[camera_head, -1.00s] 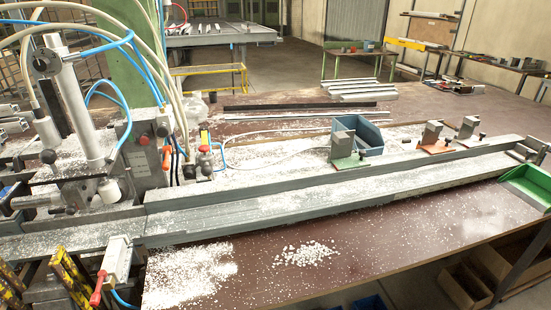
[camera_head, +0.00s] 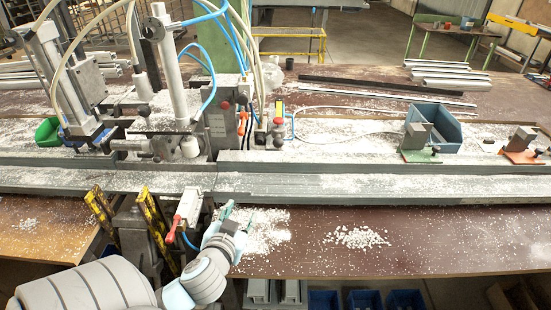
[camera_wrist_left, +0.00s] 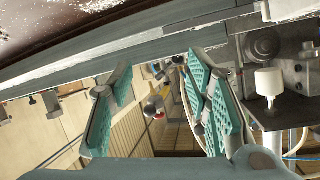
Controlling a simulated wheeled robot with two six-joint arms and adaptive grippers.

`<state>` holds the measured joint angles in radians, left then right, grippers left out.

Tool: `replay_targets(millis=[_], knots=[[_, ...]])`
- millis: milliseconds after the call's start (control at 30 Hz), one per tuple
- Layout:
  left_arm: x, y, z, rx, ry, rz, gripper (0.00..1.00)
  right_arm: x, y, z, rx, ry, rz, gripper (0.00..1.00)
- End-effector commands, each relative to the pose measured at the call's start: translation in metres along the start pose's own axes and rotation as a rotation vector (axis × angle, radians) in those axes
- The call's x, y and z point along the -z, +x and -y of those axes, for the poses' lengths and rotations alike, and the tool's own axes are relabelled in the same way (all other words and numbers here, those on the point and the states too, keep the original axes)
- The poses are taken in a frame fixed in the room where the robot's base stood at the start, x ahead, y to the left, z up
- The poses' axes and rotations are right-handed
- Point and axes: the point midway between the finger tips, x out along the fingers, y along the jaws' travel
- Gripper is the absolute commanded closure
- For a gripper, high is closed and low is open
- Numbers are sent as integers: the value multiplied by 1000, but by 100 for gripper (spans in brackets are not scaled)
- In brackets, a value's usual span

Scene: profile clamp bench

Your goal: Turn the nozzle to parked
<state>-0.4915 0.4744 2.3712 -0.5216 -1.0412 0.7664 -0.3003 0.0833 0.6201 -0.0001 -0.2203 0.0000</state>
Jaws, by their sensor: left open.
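No part is clearly marked as the nozzle and no parked mark is readable. A likely candidate is the white fitting (camera_head: 189,207) with a red lever (camera_head: 174,229) and a blue hose, on the front edge of the clamp bench in the head view. My left gripper (camera_head: 237,212) is just right of this fitting, over the front table edge, open and empty. In the left wrist view the gripper's teal-padded fingers (camera_wrist_left: 158,70) stand wide apart with nothing between them. A white knob-like part (camera_wrist_left: 268,82) on a dark plate shows to their right. My right gripper is not in view.
The long grey rail (camera_head: 350,187) runs behind my left gripper. Yellow-and-black posts (camera_head: 102,210) stand left of the fitting. The clamp machine with a white cylinder (camera_head: 172,75) and hoses rises behind. A blue bin (camera_head: 440,120) stands right. White chips (camera_head: 357,238) lie on the tabletop.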

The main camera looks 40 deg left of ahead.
Motion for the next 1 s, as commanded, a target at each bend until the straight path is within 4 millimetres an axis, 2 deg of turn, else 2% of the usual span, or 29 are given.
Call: replay_targets(millis=[33,100,200,367,600,733,833,1000], knots=[[31,7,4,-13,-13,-125,56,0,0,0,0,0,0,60],[70,10,2,-59,-38,-280,56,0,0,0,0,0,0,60],[101,10,-4,-122,-52,-398,56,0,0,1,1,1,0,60],[116,29,-7,-135,-62,-420,56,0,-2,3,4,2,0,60],[145,92,-14,-132,-66,-416,56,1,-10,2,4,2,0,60],[156,120,-18,-132,-64,-414,56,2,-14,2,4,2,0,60],[161,132,-20,-133,-62,-414,56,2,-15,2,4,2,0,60],[163,139,-22,-135,-61,-413,56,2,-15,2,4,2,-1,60]])
